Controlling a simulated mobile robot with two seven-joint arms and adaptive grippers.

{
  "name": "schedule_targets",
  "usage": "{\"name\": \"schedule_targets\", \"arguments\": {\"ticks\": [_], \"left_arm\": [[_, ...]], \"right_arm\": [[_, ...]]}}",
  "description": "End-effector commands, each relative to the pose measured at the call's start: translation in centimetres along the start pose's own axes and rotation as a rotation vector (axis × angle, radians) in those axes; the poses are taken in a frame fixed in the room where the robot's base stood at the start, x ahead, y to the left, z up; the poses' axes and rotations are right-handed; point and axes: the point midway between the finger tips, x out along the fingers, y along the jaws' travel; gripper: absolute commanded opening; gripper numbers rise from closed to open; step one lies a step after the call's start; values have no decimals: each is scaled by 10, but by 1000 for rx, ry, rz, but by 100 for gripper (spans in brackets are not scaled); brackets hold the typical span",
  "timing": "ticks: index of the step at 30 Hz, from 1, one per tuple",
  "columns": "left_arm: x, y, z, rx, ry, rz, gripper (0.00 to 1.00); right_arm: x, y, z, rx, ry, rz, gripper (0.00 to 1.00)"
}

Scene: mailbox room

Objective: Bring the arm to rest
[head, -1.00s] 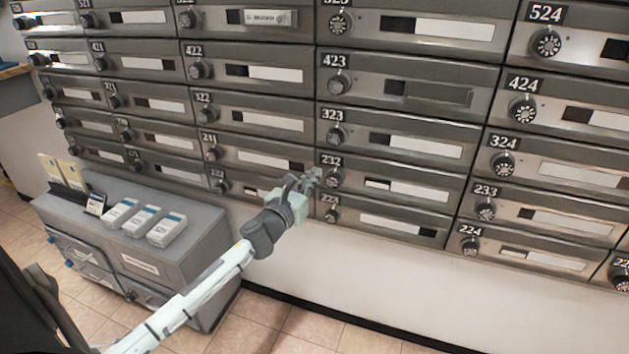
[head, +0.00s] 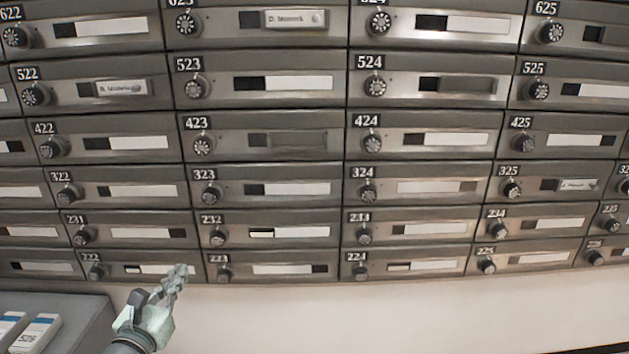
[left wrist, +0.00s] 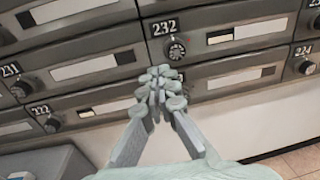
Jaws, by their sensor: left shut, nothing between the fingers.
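My left gripper (head: 178,278) is low in the head view, in front of the bottom row of mailboxes, near box 222 (head: 110,269). Its fingers are closed together with nothing between them. In the left wrist view the gripper (left wrist: 160,85) points at the mailbox wall just below the dial of box 232 (left wrist: 176,50) and covers part of the bottom row. I cannot tell whether the fingertips touch the wall. My right gripper is not in view.
A wall of grey mailboxes with round dials and labels fills most of the head view. A grey cabinet (head: 80,312) with white boxes (head: 38,333) on top stands at lower left. Bare white wall (head: 400,312) lies below the mailboxes, clear to the right.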

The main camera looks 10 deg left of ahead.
Motion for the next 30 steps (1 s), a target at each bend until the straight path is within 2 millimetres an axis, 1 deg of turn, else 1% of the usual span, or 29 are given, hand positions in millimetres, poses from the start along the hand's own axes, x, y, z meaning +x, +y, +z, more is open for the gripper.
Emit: {"name": "schedule_targets", "arguments": {"ticks": [2,5,6,8,9,11,12,14,15,17,18,21,24,27,30], "left_arm": [[-3,4,-11,-98,25,31,0],[-14,14,-44,-396,90,137,0],[-22,18,-64,-566,125,205,0],[-39,22,-101,-852,177,337,0],[-54,22,-128,-1052,207,440,0],[-79,17,-167,-1328,240,608,0],[-97,11,-191,-1492,253,725,0],[-125,-1,-223,-1709,260,906,0],[-144,-11,-242,-1834,257,1029,0],[-171,-27,-265,-1983,243,1203,0],[-187,-37,-277,-2061,228,1313,0],[-220,-59,-297,-2190,184,1538,0],[-239,-74,-307,-2252,150,1678,0],[-247,-79,-310,-2273,130,1736,0],[-247,-80,-310,-2276,127,1743,0]], "right_arm": [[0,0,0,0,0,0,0],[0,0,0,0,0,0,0],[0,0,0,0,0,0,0],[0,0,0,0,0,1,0],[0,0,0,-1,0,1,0],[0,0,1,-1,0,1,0],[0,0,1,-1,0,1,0],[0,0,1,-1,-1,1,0],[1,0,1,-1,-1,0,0],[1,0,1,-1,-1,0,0],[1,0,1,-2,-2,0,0],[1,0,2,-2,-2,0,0],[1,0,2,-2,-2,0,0],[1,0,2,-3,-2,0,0],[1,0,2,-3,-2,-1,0]]}}
